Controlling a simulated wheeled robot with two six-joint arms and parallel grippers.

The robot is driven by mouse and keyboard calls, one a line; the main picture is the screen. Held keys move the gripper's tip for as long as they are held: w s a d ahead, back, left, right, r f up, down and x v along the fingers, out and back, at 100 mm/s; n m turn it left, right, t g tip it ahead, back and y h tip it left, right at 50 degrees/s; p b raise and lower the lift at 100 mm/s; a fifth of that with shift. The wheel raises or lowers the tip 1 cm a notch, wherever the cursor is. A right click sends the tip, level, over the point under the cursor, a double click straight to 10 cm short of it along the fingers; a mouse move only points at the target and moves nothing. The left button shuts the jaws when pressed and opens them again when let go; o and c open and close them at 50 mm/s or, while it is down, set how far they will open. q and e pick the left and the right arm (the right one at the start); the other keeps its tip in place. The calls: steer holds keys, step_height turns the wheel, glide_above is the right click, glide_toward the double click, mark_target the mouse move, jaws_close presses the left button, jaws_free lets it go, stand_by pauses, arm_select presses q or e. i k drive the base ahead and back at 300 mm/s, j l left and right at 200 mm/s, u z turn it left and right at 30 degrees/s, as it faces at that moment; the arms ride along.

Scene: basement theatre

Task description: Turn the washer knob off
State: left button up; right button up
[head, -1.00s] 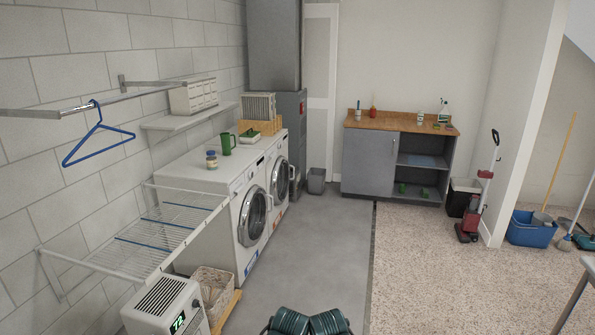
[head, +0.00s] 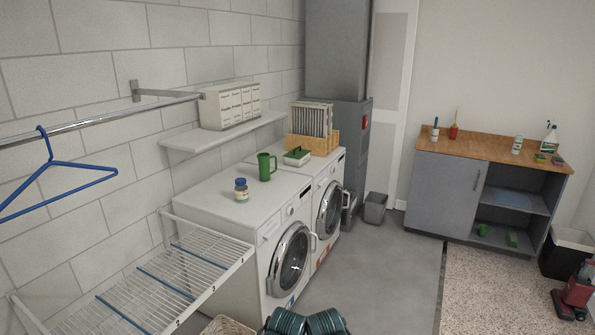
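Two white front-loading machines stand side by side against the left block wall. The nearer machine (head: 232,262) has a round glass door and a control panel (head: 283,218) along its upper front edge. The farther machine (head: 329,183) has the same shape. The frames do not show for sure which one is the washer. Small controls show on the panels, but they are too small to tell a knob's setting. Neither of my grippers is in view.
A white wire drying rack (head: 165,285) stands before the nearer machine. A jar (head: 241,190), a green mug (head: 265,167) and a wooden crate (head: 325,142) are on the machine tops. The grey floor (head: 385,265) right of the machines is clear. A cabinet (head: 445,195) stands beyond.

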mark_target(289, 210)
steer(key=i+l+u, duration=0.15)
steer(key=i, duration=0.15)
steer(key=i+z, duration=0.2)
steer(key=i, duration=0.3)
steer(key=i+z, duration=0.2)
steer(key=i, duration=0.3)
steer(key=i+j+z, duration=0.25)
steer(key=i, duration=0.25)
steer(key=i+j+z, duration=0.2)
steer(key=i, duration=0.3)
